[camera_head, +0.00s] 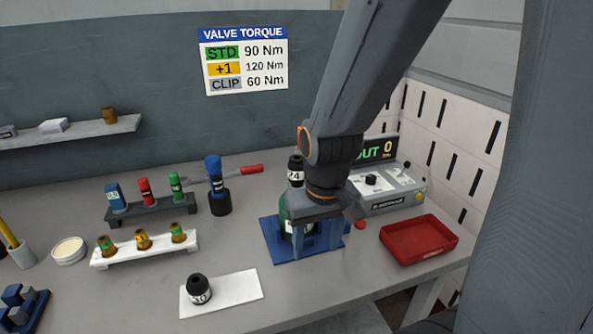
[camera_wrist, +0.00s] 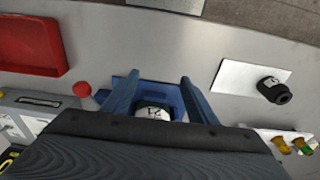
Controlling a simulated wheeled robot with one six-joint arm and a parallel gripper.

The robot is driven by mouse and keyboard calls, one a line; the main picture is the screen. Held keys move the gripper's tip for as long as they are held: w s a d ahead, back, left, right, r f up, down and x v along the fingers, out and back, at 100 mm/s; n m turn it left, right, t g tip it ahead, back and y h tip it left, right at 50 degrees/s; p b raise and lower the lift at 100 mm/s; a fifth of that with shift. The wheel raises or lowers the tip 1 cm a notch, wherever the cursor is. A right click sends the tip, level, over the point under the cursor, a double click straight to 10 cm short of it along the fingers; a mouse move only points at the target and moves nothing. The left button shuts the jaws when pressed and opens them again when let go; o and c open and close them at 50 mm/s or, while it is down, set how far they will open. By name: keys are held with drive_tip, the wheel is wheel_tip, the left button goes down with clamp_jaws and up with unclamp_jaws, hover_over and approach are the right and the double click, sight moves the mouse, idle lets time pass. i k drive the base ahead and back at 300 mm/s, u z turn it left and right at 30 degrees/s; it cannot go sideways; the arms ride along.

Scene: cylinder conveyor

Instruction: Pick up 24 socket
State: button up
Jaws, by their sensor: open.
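A black socket (camera_head: 295,171) with a white label reading 24 shows in the head view just left of my wrist. It appears above a green cylinder (camera_head: 285,212) in a blue cradle (camera_head: 276,246); my gripper hides the join. My gripper (camera_head: 317,248) is open, pointing down over the cradle. In the wrist view its blue fingers (camera_wrist: 160,95) stand on either side of a round, white-marked top (camera_wrist: 153,114), which is partly hidden. Another black socket (camera_head: 199,289) stands on a white mat (camera_head: 238,291); its label is too small to read. It also shows in the wrist view (camera_wrist: 272,90).
A red tray (camera_head: 418,257) and a grey control box (camera_head: 391,204) are on the right. At left stand a dark rack (camera_head: 150,212) of coloured tools, a white rack (camera_head: 120,256) of brass fittings and a blue-black tool (camera_head: 218,188). A red-handled tool (camera_head: 248,170) lies behind.

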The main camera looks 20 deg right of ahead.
sight(295, 175)
drive_tip(key=u, duration=1)
drive_tip(key=k, duration=1.2)
drive_tip(key=z, duration=1.55)
drive_tip(key=i, duration=0.5)
drive_tip(key=u, duration=0.1)
